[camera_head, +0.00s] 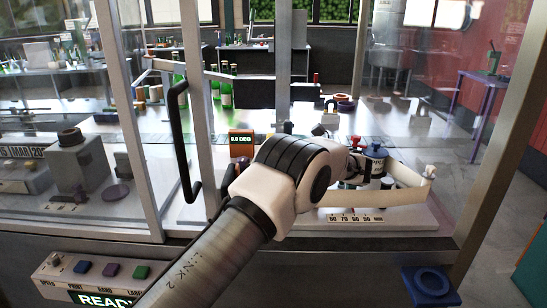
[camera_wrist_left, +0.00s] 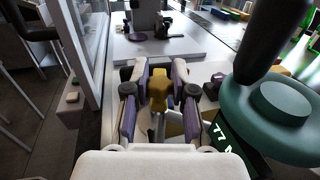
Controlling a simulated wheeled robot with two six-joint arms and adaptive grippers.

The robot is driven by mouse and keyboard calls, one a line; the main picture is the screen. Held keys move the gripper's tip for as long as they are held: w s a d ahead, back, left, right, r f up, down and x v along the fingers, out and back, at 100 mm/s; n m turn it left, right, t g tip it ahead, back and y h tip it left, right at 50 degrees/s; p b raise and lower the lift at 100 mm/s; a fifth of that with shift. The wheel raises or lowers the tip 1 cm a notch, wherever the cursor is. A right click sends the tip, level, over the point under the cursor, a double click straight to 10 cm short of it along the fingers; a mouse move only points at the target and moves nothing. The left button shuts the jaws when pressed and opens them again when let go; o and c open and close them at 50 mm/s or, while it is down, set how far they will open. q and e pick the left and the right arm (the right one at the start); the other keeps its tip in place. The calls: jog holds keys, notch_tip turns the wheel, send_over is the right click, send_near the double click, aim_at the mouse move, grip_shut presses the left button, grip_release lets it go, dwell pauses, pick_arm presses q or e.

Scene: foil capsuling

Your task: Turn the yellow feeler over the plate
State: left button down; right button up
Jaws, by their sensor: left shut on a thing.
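In the left wrist view my left gripper (camera_wrist_left: 160,78) is shut on the yellow feeler (camera_wrist_left: 160,88), a blocky yellow piece between its purple-faced fingers. A pale metal stem drops below the feeler, with more yellow behind it. In the head view my left arm crosses the middle and hides the feeler and most of the gripper. A pale plate (camera_head: 400,219) with a numbered scale (camera_head: 357,217) shows below and right of the wrist. Whether the feeler touches the plate cannot be told. My right gripper is not in view.
An orange-framed display (camera_head: 241,139) reads about 0.0 DEG, left of my wrist. Clear panels and posts enclose the bench, with a black handle (camera_head: 177,150) at left. A large green round part (camera_wrist_left: 285,105) stands close on the right in the left wrist view.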

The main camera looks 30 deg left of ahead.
pick_arm(q)
jog(key=c, duration=0.9)
grip_release()
jog(key=shift+c, duration=0.2)
jog(key=v, duration=0.7)
jog(key=shift+w+d, duration=0.15)
jog(key=shift+r, duration=0.1)
